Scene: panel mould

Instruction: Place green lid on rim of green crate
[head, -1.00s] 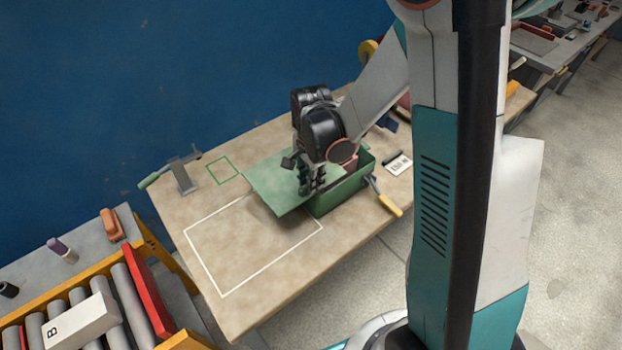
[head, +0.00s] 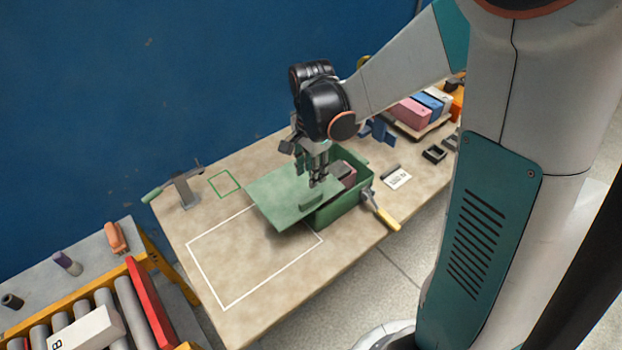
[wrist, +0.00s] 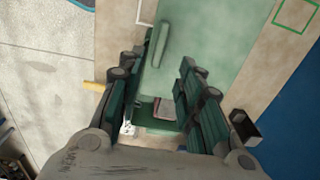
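The flat green lid (head: 275,195) has a raised bar handle (head: 311,200). It lies across the left part of the green crate (head: 340,208) and sticks out well past it to the left, above the table. The crate's right part is uncovered, and a pinkish block (head: 348,177) shows inside. My gripper (head: 317,182) is above the lid's right part, just behind the handle. In the wrist view my gripper's fingers (wrist: 163,72) are apart with nothing held, and the handle (wrist: 157,45) lies beyond their tips. Whether the lid touches the rim all along is hidden.
A yellow-handled tool (head: 385,215) lies against the crate's right side, near a white label card (head: 397,179). A clamp-like tool (head: 185,190) stands at the table's left edge. White and green outlines mark the tabletop; the white-outlined area (head: 235,262) is mostly clear.

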